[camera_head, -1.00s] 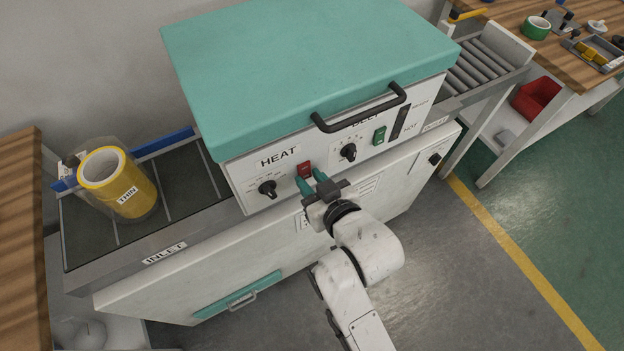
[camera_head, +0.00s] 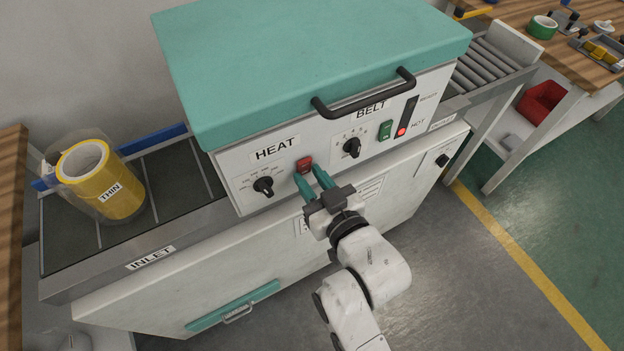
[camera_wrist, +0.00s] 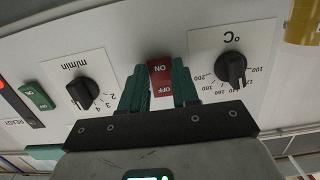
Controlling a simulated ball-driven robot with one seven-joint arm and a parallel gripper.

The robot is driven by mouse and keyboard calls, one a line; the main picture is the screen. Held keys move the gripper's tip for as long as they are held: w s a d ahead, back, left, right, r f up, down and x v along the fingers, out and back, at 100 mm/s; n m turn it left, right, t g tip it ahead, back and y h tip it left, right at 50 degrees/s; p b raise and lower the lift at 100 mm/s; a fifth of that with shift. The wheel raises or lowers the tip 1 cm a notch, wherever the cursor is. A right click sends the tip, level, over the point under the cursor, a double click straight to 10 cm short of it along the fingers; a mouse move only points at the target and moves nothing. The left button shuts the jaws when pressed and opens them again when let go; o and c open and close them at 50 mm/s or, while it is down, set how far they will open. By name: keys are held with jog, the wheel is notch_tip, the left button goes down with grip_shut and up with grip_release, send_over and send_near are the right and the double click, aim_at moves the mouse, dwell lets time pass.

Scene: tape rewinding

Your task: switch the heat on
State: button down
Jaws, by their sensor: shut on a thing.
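The red heat switch (camera_head: 304,164) is on the machine's front panel, beside the HEAT label (camera_head: 276,149) and right of the black heat dial (camera_head: 263,186). In the wrist view the switch (camera_wrist: 161,72), marked ON and OFF, sits between my green fingers; its exact tilt is hard to tell. My gripper (camera_head: 309,173), also in the wrist view (camera_wrist: 159,85), is shut on the switch, one finger on each side.
The green belt switch (camera_head: 385,130) and belt dial (camera_head: 351,147) are to the right. A black lid handle (camera_head: 363,102) juts out above the panel. A yellow roll marked THIN (camera_head: 113,196) stands on the inlet conveyor at left. The floor at right is clear.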

jog(key=c, duration=0.8)
grip_release()
jog(key=shift+c, duration=0.2)
jog(key=shift+s, duration=0.1)
jog(key=v, duration=1)
jog(key=shift+s+d, duration=0.25)
